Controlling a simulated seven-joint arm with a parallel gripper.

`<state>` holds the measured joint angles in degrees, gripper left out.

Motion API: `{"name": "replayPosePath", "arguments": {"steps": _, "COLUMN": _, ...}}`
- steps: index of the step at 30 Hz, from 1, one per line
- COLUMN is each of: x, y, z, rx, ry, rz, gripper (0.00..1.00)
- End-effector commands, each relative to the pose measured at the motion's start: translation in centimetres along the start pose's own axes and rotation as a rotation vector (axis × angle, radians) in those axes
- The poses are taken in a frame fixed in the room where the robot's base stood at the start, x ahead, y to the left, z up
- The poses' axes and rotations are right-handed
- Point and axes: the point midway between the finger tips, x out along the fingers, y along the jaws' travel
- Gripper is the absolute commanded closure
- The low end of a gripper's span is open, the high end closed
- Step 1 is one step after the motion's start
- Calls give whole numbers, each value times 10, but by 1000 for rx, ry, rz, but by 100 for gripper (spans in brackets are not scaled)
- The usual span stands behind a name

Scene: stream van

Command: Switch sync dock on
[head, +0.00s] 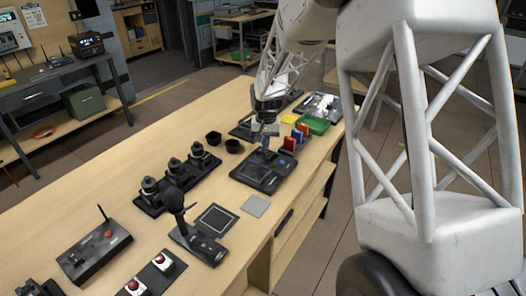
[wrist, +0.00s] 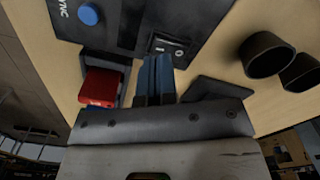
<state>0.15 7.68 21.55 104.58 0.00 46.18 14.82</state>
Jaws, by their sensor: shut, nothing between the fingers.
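The sync dock (head: 262,174) is a flat black box on the wooden bench, below my gripper in the head view. The wrist view shows part of its dark top (wrist: 117,22), with partly cut-off lettering and a round blue button (wrist: 88,14). A small switch panel (wrist: 166,46) with white marks is on the dock, just beyond my fingertips in that view. My gripper (head: 265,146) points down over the dock, and its blue-tipped fingers (wrist: 157,62) are shut and empty. I cannot tell whether they touch the dock. The switch position is too small to tell.
A red block (wrist: 101,87) stands close beside my gripper. Two black cups (wrist: 266,55) are on the other side. A green tray (head: 314,124), black knobbed units (head: 172,180) and a joystick (head: 178,205) share the bench. Bare wood lies along the left side.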

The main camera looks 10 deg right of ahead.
Motion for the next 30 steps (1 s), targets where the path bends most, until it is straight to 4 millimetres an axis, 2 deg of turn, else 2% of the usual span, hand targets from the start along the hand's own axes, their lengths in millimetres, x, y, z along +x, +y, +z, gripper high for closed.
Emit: {"name": "replayPosePath", "arguments": {"steps": 30, "x": 10, "y": 0, "z": 0, "rx": 0, "ry": 0, "rz": 0, "gripper": 100}}
